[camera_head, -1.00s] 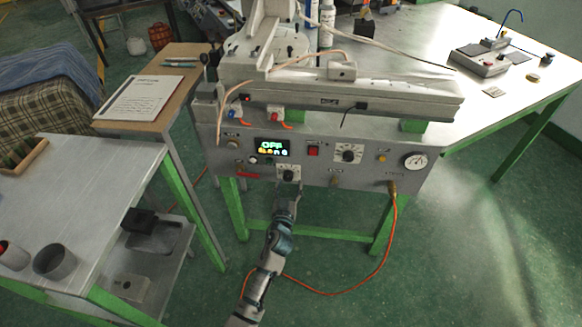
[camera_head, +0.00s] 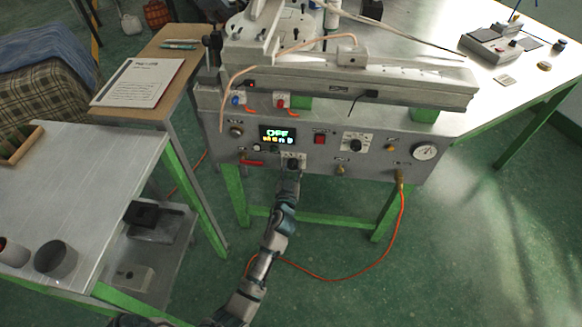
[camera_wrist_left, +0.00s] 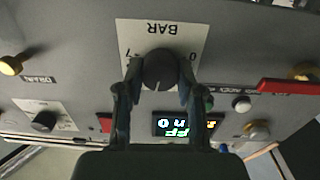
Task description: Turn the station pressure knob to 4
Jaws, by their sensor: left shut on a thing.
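The station pressure knob (camera_wrist_left: 160,70) is a dark round knob on a pale dial plate marked BAR, upside down in the left wrist view, with 7 at left and 0 at right. Its white mark points down in that picture. My left gripper (camera_wrist_left: 158,88) is shut on the knob, one finger on each side. In the head view my left gripper (camera_head: 290,174) reaches up to it from below. My right gripper is not in view.
Another knob (camera_head: 356,145), a red switch (camera_head: 319,139) and a gauge (camera_head: 425,151) are on the panel. A red lever (camera_head: 251,163) sits left of the gripped knob. An orange hose (camera_head: 402,215) hangs from the panel's right side to the floor.

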